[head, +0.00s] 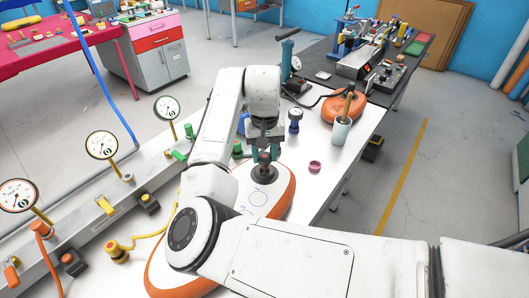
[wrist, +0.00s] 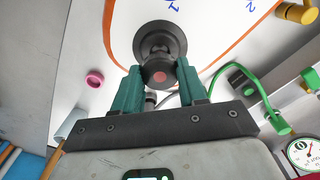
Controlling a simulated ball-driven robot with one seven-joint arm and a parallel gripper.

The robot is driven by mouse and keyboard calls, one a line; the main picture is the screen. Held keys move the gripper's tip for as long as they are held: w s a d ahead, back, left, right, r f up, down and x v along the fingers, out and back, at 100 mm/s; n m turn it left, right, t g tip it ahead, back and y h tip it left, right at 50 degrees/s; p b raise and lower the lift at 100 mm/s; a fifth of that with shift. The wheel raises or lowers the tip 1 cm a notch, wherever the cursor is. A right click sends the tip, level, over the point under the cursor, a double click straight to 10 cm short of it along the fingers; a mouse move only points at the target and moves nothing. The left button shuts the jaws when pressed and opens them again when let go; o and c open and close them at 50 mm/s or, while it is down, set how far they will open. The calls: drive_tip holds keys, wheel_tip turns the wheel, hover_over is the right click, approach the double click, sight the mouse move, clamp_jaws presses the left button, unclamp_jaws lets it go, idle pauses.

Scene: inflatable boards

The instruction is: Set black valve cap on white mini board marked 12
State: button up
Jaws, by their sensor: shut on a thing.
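The black valve cap (head: 264,174) has a wide round flange and a narrower knob. My gripper (head: 264,152) points down and is shut on the knob, with the cap over the far end of the white mini board (head: 232,215). The board has an orange rim and small blue marks, too small to read surely in the head view. In the wrist view the green fingers (wrist: 158,88) sit on both sides of the cap (wrist: 160,45), whose knob shows a red dot. Blue marks show on the board (wrist: 205,30) there. I cannot tell whether the flange touches the board.
A pink ring (head: 315,166), a grey cup (head: 341,130) with a brush and a dark blue-topped piece (head: 295,120) stand right of the board. Green fittings (head: 190,131) and a gauge rail (head: 125,178) lie left.

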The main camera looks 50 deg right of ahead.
sight(265, 156)
drive_tip(key=shift+p, duration=0.45)
drive_tip(key=shift+f+b, duration=0.6)
drive_tip(key=shift+f, duration=0.75)
drive_tip(key=o, duration=1.1)
drive_tip(key=shift+r, duration=0.15)
wheel_tip(265, 156, up, 10)
drive_tip(key=shift+r+b, duration=0.25)
drive_tip(key=shift+b, duration=0.05)
idle(0.4)
